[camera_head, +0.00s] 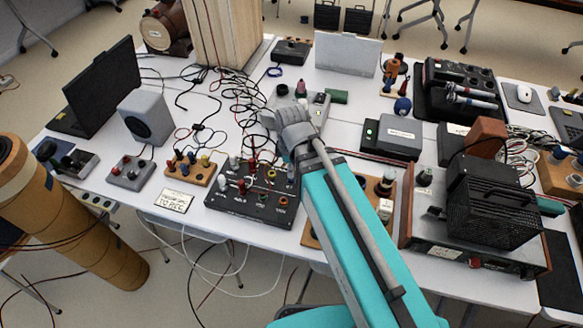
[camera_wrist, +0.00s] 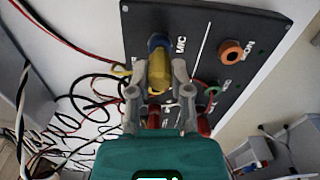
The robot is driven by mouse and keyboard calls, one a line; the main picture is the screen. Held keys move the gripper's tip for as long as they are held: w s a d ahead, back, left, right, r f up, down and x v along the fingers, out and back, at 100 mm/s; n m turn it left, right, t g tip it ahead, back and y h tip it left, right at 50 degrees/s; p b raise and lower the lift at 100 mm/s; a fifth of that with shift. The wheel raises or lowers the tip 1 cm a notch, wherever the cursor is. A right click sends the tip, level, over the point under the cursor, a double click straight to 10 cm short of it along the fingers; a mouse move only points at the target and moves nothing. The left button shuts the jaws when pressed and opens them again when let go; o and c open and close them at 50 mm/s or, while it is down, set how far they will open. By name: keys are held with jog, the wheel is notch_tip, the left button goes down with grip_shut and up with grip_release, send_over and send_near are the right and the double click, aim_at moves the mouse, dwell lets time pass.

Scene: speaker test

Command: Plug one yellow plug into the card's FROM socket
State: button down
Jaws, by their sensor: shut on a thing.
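My gripper (camera_wrist: 158,80) is shut on a yellow plug (camera_wrist: 160,72), with a finger on each side. The plug's far end is at a blue-ringed socket (camera_wrist: 158,43) beside the "MIC" label on the black panel (camera_wrist: 215,30). I cannot tell whether the plug is in the socket or just above it. In the head view the panel (camera_head: 230,200) stands at the table's front, and my arm hides part of it. The white card (camera_head: 175,200) lies left of the panel. Its lower line seems to read "TO REC"; its upper line is too small to read.
An orange socket (camera_wrist: 231,52) is on the panel to the right. Black, red and yellow cables lie left of it in the wrist view. A wooden block with coloured plugs (camera_head: 190,170) stands left of the panel. A wood-sided device (camera_head: 450,250) stands at right.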

jog(key=shift+f+b, duration=0.35)
jog(key=shift+f, duration=0.05)
jog(key=shift+c, duration=2.4)
grip_release()
jog(key=shift+r, duration=0.2)
jog(key=shift+r+p, duration=3.6)
jog(key=shift+p, duration=0.2)
jog(key=d+m, duration=1.6)
jog(key=d, duration=0.1)
jog(key=shift+w+r+p, duration=0.35)
jog(key=shift+r+p, duration=0.05)
jog(key=shift+d, duration=0.1)
